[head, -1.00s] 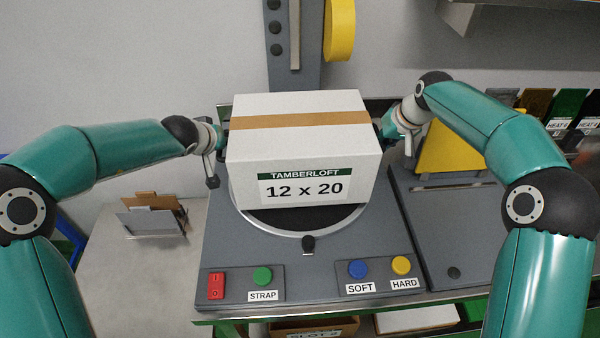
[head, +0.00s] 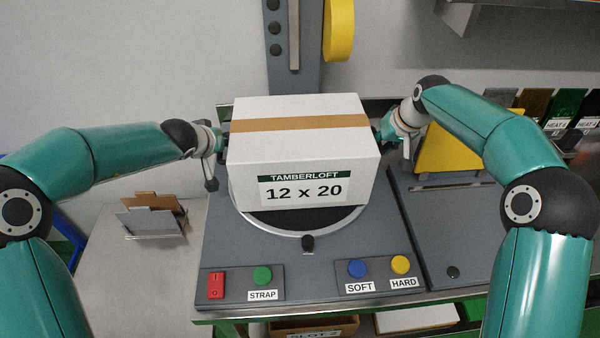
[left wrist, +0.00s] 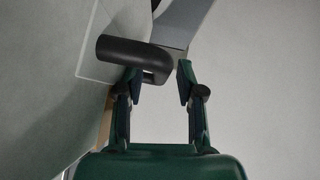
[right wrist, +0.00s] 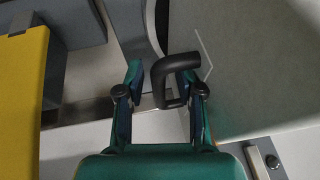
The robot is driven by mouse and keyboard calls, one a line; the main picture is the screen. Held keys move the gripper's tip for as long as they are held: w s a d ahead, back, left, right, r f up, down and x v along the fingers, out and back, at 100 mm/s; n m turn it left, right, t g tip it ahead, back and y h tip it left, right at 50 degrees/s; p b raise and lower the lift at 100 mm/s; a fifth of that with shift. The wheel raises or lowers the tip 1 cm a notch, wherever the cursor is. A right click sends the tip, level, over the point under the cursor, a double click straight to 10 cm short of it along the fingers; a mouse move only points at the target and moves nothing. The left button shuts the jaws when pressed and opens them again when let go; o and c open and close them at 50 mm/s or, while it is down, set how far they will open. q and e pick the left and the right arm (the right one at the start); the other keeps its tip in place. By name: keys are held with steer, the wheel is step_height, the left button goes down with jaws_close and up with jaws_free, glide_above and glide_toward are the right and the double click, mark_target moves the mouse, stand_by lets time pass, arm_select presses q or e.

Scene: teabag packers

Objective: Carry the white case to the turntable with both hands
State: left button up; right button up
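The white case (head: 305,140) is a box with a brown tape strip and a "TAMBERLOFT 12 x 20" label. It is level over the turntable (head: 330,226), whose front rim shows below it. Whether its underside touches the disc is hidden. My right gripper (right wrist: 165,80) is likewise around the black handle (right wrist: 178,62) on the right side. In the head view the case partly hides both grippers.
Buttons (head: 358,268) and a red switch (head: 216,285) line the machine's front. A grey column (head: 293,50) stands behind the case. A yellow block (head: 450,145) is close to my right gripper. A card holder (head: 152,220) stands on the left table.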

steer(key=shift+r, duration=0.1)
arm_select(q)
steer(key=v, duration=0.7)
arm_select(e)
steer(key=v, duration=1.1)
steer(key=shift+s+r, duration=0.15)
steer(key=shift+r, duration=0.2)
arm_select(q)
steer(key=shift+s+a, duration=0.15)
steer(key=shift+s, duration=0.05)
arm_select(e)
steer(key=shift+d+f, duration=0.1)
